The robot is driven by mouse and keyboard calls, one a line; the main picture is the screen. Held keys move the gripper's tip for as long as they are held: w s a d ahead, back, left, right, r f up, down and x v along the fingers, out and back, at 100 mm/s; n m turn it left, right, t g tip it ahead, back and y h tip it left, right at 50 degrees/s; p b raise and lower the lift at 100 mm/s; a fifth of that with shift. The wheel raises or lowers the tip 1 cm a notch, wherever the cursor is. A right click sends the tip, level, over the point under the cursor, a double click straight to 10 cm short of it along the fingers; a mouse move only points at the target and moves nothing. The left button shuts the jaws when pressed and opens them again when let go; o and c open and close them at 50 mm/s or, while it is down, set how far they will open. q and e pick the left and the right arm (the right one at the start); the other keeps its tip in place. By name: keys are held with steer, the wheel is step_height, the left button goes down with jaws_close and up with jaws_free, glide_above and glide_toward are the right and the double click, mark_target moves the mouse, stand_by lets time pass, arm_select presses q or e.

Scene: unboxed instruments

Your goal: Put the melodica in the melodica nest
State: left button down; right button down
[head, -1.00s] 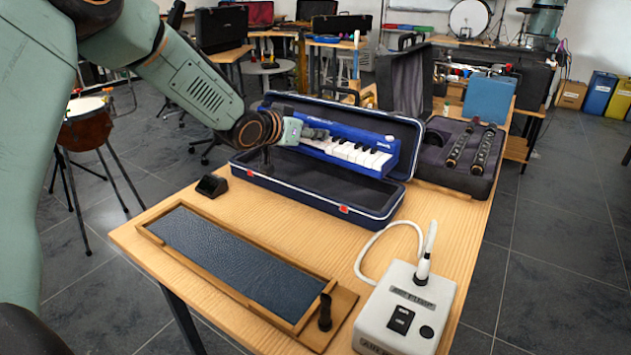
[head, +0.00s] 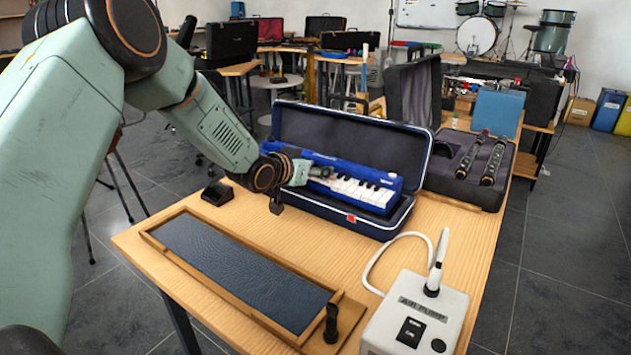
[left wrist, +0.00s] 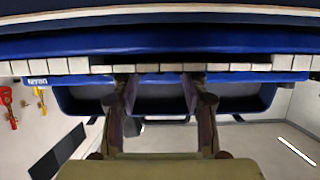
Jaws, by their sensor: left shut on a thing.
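The blue melodica (head: 361,188) with white and black keys is in my left gripper (head: 318,174), which is shut on its near left part. It is in front of the raised lid of the open dark-blue case (head: 365,140) and overlaps the case's lower half. I cannot tell whether it touches the case. In the left wrist view, both fingers reach the key side of the melodica (left wrist: 200,48). The melodica nest (head: 165,256), a shallow wooden frame with a dark blue textured floor, lies empty at the table's front left. My right gripper is not in view.
A white air-pump box (head: 415,318) with a cable and an upright handpiece stands front right. A dark case (head: 440,178) with two black instruments lies behind right. A small black block (head: 217,193) sits left of the blue case. Bare wood separates nest and case.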

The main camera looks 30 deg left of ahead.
arm_select(q)
steer(key=f, duration=0.2)
steer(key=shift+w+a+f+b, duration=0.15)
steer(key=shift+w+f+b, duration=0.05)
steer(key=shift+f+b, duration=0.15)
steer(key=shift+s+r, duration=0.1)
steer(key=c, duration=0.7)
jaws_free()
steer(key=shift+s+f, duration=0.1)
steer(key=shift+f, duration=0.15)
